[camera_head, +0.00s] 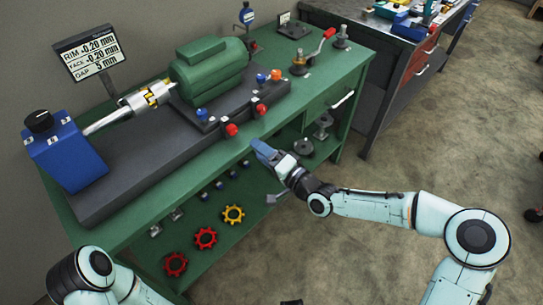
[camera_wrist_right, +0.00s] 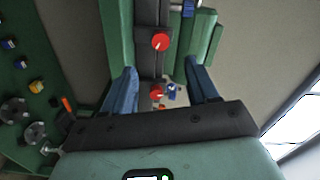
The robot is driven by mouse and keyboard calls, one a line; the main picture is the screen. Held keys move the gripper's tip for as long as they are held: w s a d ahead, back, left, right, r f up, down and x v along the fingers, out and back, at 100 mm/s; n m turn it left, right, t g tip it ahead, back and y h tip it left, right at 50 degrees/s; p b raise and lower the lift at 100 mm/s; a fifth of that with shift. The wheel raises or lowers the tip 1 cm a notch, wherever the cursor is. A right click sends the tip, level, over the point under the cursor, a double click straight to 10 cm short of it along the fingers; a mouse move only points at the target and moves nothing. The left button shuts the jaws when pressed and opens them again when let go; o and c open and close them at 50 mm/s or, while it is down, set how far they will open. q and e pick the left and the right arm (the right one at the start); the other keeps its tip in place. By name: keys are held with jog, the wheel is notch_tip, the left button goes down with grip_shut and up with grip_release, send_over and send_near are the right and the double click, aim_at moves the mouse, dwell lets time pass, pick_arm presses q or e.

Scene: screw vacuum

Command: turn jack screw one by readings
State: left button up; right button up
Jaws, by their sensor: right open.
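Two red jack screw knobs stick out from the front edge of the dark base: the nearer one (camera_head: 231,130) and the farther one (camera_head: 261,109). They also show in the wrist view, an upper knob (camera_wrist_right: 160,41) and a lower knob (camera_wrist_right: 157,91). I cannot tell which is number one. The readout board (camera_head: 88,52) shows RIM -0.20 mm, FACE -0.20 mm, GAP 5 mm. My right gripper (camera_head: 264,150) is open and empty in front of the bench edge, apart from the knobs. In the wrist view its blue fingers (camera_wrist_right: 162,84) are spread. My left gripper is out of view.
A green motor (camera_head: 208,72) sits on the base, with a shaft coupling (camera_head: 154,95) and blue pump (camera_head: 65,150) to its left. An orange knob (camera_head: 276,75) and blue knob (camera_head: 202,114) are nearby. Open floor lies right.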

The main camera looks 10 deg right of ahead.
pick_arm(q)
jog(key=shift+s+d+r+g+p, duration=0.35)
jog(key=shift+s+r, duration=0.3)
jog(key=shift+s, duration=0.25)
pick_arm(e)
jog(key=v, duration=0.3)
jog(key=shift+s+d, duration=0.1)
jog(key=shift+s, duration=0.25)
